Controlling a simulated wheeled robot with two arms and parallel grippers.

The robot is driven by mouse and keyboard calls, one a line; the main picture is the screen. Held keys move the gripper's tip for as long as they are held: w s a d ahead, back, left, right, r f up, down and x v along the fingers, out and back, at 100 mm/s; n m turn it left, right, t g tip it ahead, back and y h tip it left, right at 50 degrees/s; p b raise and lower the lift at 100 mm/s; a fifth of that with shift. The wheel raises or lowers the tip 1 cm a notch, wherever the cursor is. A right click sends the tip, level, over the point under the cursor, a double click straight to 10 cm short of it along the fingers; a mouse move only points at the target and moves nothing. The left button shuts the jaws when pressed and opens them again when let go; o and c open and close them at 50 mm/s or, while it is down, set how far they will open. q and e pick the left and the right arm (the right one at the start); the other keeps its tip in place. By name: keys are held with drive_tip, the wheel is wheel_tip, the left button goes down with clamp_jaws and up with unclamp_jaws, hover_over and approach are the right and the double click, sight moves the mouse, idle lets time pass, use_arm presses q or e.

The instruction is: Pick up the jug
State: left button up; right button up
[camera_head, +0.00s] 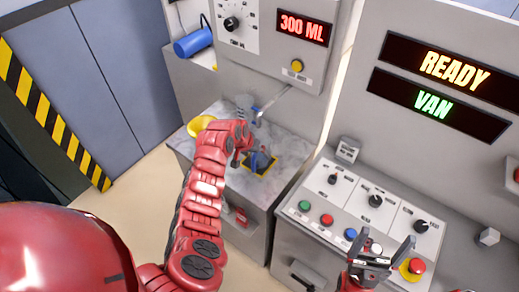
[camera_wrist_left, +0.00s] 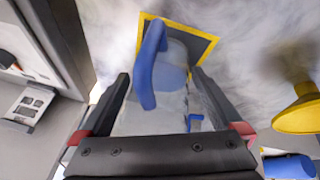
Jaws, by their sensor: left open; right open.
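The jug (camera_wrist_left: 172,80) is clear with a blue handle (camera_wrist_left: 150,65). In the left wrist view it stands between the two fingers of my left gripper (camera_wrist_left: 160,80), over a yellow-bordered square (camera_wrist_left: 205,40) on the counter. My left gripper is open around the jug; I cannot tell whether the fingers touch it. In the head view my left gripper (camera_head: 246,146) is down at the counter and partly hides the jug (camera_head: 262,160). My right gripper (camera_head: 378,262) is open and empty in front of the button panel, far from the jug.
The marbled counter (camera_head: 278,140) also holds a yellow funnel-like piece (camera_head: 201,124) left of my gripper. A grey dispenser with a "300 ML" display (camera_head: 304,27) stands behind it. The button panel (camera_head: 350,205) is right of the counter. A blue cylinder (camera_head: 193,42) is at the back left.

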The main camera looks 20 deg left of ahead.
use_arm(q)
drive_tip(key=shift+f, duration=0.15)
clamp_jaws()
idle(0.4)
idle(1.0)
